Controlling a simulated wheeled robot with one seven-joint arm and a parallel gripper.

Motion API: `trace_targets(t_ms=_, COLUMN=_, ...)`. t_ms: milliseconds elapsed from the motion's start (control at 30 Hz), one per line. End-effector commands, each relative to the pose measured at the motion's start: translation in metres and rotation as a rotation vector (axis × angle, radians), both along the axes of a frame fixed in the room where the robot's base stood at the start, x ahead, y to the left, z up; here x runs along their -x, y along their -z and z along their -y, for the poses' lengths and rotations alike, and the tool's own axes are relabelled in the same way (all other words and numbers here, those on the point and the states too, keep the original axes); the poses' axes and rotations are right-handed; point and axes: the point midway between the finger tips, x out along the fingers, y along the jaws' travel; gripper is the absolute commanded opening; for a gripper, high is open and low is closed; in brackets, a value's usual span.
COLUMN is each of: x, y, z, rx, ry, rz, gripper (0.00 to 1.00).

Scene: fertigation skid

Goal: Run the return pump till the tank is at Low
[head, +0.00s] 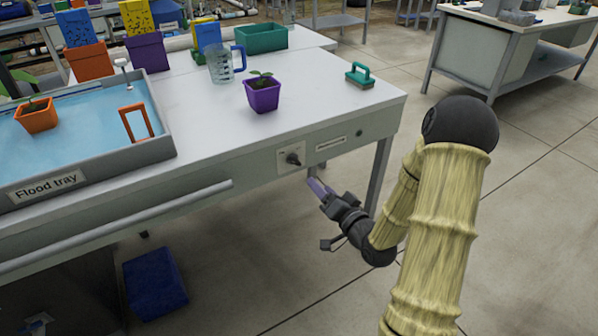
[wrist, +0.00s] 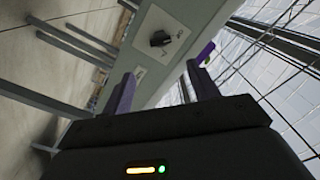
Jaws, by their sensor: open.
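A dark rotary knob (head: 293,159) sits on a pale plate on the bench's front panel; it also shows in the wrist view (wrist: 160,39). A small label (head: 331,144), too small to read, is to its right, with a small dark round fitting (head: 360,133) beyond. My gripper (head: 317,188) is open and empty, just below and right of the knob, apart from it. In the wrist view its two fingers (wrist: 158,78) stand apart with the knob ahead between them. The flood tray (head: 88,177) holds blue water. I cannot make out a tank level mark.
On the bench top (head: 205,128) are a purple pot with a seedling (head: 262,96), a measuring jug (head: 220,66) and a green-handled brush (head: 359,77). A rail (head: 130,222) runs along the front left. A blue box (head: 155,283) is on the floor below.

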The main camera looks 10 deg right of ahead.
Motion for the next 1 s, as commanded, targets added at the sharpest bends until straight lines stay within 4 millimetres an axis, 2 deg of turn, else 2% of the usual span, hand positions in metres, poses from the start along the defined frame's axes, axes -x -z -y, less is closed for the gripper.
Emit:
trace_targets(t_ms=233, x=-0.007, y=0.003, z=-0.004, rx=0.0, ry=0.003, rz=0.003, gripper=0.6)
trace_targets(t_ms=800, x=-0.101, y=0.001, z=-0.035, rx=-0.001, ry=0.001, rz=0.003, gripper=0.6)
trace_targets(t_ms=1000, x=-0.116, y=-0.001, z=-0.04, rx=-0.003, ry=0.002, rz=0.001, gripper=0.6)
